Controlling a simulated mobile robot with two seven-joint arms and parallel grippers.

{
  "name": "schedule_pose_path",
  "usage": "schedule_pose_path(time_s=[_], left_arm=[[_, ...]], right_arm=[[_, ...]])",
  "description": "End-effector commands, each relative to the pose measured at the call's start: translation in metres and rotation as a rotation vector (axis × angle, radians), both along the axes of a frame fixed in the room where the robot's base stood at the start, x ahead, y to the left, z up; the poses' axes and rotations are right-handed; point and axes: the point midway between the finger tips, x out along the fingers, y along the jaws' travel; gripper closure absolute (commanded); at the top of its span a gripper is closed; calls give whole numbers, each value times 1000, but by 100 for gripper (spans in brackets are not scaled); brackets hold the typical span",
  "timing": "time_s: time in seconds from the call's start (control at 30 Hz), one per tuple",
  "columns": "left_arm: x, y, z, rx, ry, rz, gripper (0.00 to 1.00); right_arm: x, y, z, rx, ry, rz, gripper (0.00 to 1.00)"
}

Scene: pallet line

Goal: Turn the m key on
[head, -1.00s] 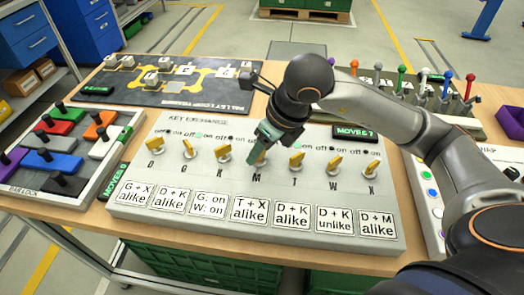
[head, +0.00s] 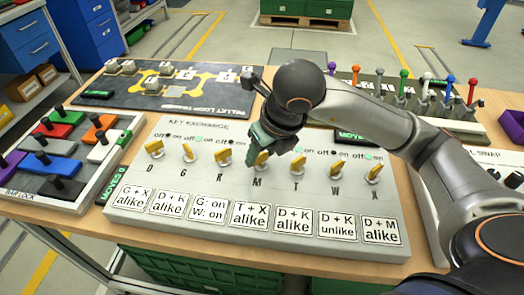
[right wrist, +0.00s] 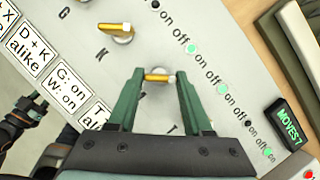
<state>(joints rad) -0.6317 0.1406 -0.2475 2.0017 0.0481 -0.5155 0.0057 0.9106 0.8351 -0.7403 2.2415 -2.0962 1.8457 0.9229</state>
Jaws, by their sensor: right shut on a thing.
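My right gripper (head: 257,158) is down at this key. In the right wrist view its two green fingers (right wrist: 159,78) stand on either side of the key's yellow handle (right wrist: 158,77) and are shut on it. The handle lies crosswise between the fingertips. The hand partly hides the lamps above M in the head view, so I cannot tell its lamp. My left gripper is not clearly seen.
The K key (head: 224,156) stands close on the left and the T key (head: 298,164) on the right. Rule cards line the panel's front. The MOVES 7 display (right wrist: 293,120) is at its back edge. A block board (head: 60,160) lies left, and a rack of coloured levers (head: 425,95) behind.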

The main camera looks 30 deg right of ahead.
Motion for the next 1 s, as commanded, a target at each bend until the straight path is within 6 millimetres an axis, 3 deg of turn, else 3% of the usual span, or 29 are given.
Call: schedule_pose_path(time_s=[0.03,0.07,0.3,0.67,0.77,1.0], left_arm=[[0,0,0,0,1,0,59],[0,0,0,1,1,-1,59],[-2,0,-3,3,6,-1,59],[-2,1,-3,4,8,-1,59],[-2,1,-1,3,7,-1,59],[-1,4,6,6,1,6,59]], right_arm=[[0,0,1,0,-2,-3,100],[0,0,0,0,-2,-3,49],[0,0,0,1,-1,-2,22],[-2,0,6,1,-3,0,20],[-6,-1,19,2,-5,0,20],[-26,-3,70,1,-9,0,20]])
